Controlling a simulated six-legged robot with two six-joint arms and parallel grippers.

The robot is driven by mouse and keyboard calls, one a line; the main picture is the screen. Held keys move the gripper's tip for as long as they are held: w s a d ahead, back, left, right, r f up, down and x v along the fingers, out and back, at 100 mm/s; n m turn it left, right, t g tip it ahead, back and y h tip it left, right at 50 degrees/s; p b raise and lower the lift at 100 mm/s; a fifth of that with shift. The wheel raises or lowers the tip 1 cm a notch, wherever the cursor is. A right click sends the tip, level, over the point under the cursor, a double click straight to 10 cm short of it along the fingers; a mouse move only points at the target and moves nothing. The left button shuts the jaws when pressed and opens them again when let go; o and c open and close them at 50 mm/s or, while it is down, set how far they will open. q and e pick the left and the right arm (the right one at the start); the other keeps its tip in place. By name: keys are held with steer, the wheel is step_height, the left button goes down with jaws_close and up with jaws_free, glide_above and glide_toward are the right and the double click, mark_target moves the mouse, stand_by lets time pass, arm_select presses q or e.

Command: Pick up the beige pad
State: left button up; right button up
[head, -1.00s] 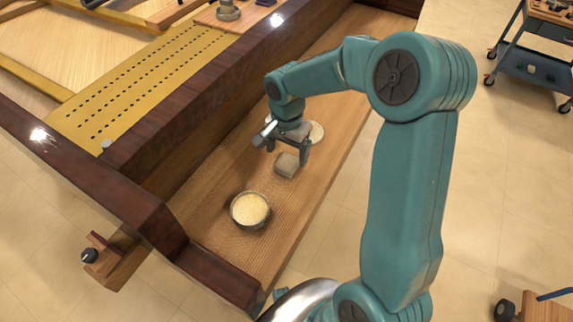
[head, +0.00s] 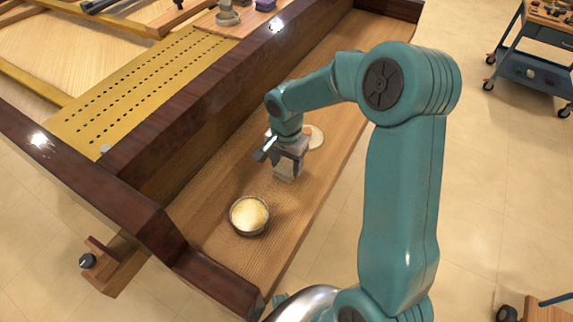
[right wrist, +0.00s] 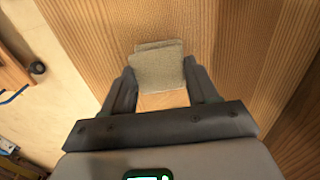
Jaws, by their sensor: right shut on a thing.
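The beige pad (head: 286,174) is a small grey-beige block on the wooden keybed (head: 222,185). My right gripper (head: 288,161) is over it from above with its fingers down on either side, shut on it. In the right wrist view, the pad (right wrist: 160,68) lies between the two fingertips, with a lighter tan surface showing just below it. The pad is low at the board, and I cannot tell whether it touches the wood. My left gripper is not in view.
A round tin of pale, cream-coloured contents (head: 249,215) stands nearer on the keybed. A pale round disc (head: 314,137) lies just behind my right gripper. A dark wooden rail (head: 190,125) rises along the left. The keybed in front of the tin is clear.

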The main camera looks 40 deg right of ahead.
mark_target(286, 166)
step_height(286, 166, up, 20)
steer(key=p, duration=0.3)
